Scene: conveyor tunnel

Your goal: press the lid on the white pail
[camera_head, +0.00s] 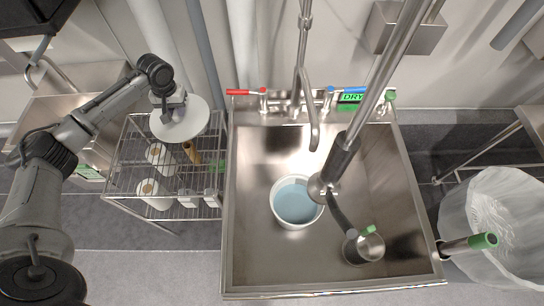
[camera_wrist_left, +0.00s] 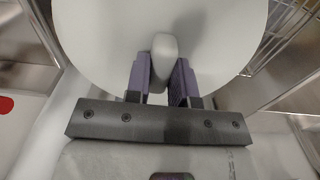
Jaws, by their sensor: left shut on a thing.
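The white pail (camera_head: 275,214) stands in the steel sink, with its top open and pale blue liquid inside. The round white lid (camera_head: 195,122) is held over the wire rack, left of the sink and apart from the pail. My left gripper (camera_head: 174,101) is shut on the lid's knob. The left wrist view shows the knob (camera_wrist_left: 164,58) between my two dark fingers (camera_wrist_left: 161,82), with the pale disc of the lid (camera_wrist_left: 98,40) beyond them. My right gripper is not in view.
The wire rack (camera_head: 122,170) holds white rolls (camera_head: 158,190). A bagged bin (camera_head: 492,210) stands at right.

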